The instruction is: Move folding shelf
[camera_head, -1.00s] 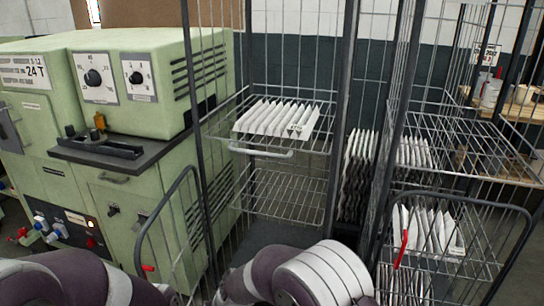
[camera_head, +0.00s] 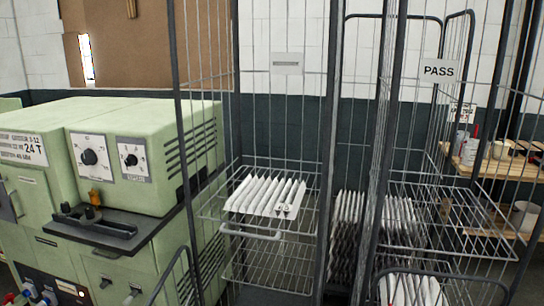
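A wire folding shelf (camera_head: 212,212) lies level inside the left wire cage trolley (camera_head: 178,85). A row of white pleated filters (camera_head: 266,195) lies on it, and a grey handle bar (camera_head: 252,234) runs along its front. A lower wire shelf (camera_head: 268,270) shows beneath and looks empty. The right cage trolley, with a "PASS" sign (camera_head: 439,71), has a level wire shelf (camera_head: 470,236) with a bare right part. Neither of my grippers is in view.
A green machine (camera_head: 150,120) with dials and a dark ledge (camera_head: 90,222) stands close on the left. More filters (camera_head: 348,230) stand upright between and behind the cage posts. A wooden shelf (camera_head: 490,168) with cans is at the far right.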

